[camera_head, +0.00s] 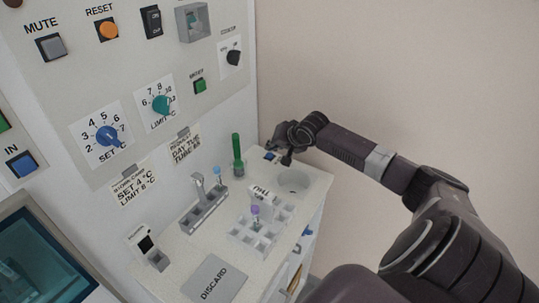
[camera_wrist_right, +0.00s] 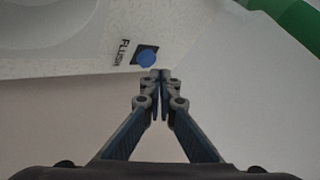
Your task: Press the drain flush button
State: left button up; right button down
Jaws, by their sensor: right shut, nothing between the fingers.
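The flush button is a small blue button (camera_wrist_right: 147,57) on a dark square base, beside the word FLUSH on the white counter in the right wrist view. In the head view it shows as a small blue spot (camera_head: 270,156) at the counter's back edge, left of the round drain basin (camera_head: 293,181). My right gripper (camera_wrist_right: 160,73) is shut and empty, its tips close beside the button in the picture. I cannot tell whether they touch it. In the head view the right gripper (camera_head: 286,160) is over the back of the counter. My left gripper is not in view.
A green tube (camera_head: 237,160) stands upright left of the button. A white tube rack (camera_head: 262,238) and a grey stand (camera_head: 204,211) are nearer on the counter, with a grey DISCARD pad (camera_head: 213,278) in front. The control panel (camera_head: 60,90) rises on the left.

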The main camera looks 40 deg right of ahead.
aim_at(271, 155)
jog(key=shift+f, duration=0.15)
dwell(0.8)
jog(key=shift+f, duration=0.25)
jog(key=shift+f, duration=0.5)
dwell(0.7)
jog(key=shift+r+p, duration=0.1)
jog(key=shift+p, duration=0.25)
jog(key=shift+r+p, duration=0.8)
jog(key=shift+p, duration=0.25)
notch_tip(271, 155, up, 5)
jog(key=p, duration=0.5)
jog(key=shift+p, duration=0.35)
